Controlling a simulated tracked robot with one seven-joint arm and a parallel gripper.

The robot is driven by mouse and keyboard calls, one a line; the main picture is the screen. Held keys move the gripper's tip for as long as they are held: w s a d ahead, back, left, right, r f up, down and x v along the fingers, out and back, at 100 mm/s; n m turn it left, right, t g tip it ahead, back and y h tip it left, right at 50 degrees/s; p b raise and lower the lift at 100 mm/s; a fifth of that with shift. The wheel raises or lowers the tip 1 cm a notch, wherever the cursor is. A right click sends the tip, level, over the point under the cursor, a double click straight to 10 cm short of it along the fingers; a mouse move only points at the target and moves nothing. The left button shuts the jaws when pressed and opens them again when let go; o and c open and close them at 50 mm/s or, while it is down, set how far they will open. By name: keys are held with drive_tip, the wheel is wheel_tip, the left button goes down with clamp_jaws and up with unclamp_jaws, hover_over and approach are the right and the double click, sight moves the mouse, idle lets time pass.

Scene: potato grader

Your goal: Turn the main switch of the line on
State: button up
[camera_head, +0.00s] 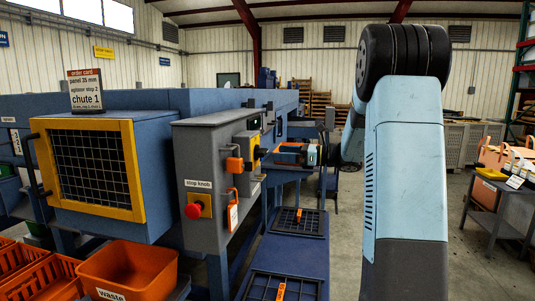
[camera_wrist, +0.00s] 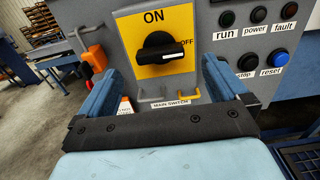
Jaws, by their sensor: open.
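The main switch is a black rotary knob (camera_wrist: 160,52) on a yellow plate (camera_wrist: 128,27), marked ON at the top and OFF at the right. The knob's white mark points right, on the OFF side. A MAIN SWITCH label (camera_wrist: 170,105) is below. The switch also shows edge-on in the head view (camera_head: 259,152), on the grey cabinet. My gripper (camera_wrist: 160,72) is open and empty, its two blue fingers apart on either side of the knob in the wrist picture. In the head view, my gripper (camera_head: 311,155) faces the switch from the right, apparently short of it.
Run (camera_wrist: 226,20), power and fault lamps and stop and reset (camera_wrist: 276,58) buttons are at the right. A red stop knob (camera_head: 193,211) protrudes from the cabinet's front face.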

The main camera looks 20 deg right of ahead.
sight(266, 152)
drive_tip(key=shift+x, duration=2.95)
drive_tip(key=shift+c, duration=0.4)
drive_tip(key=c, duration=1)
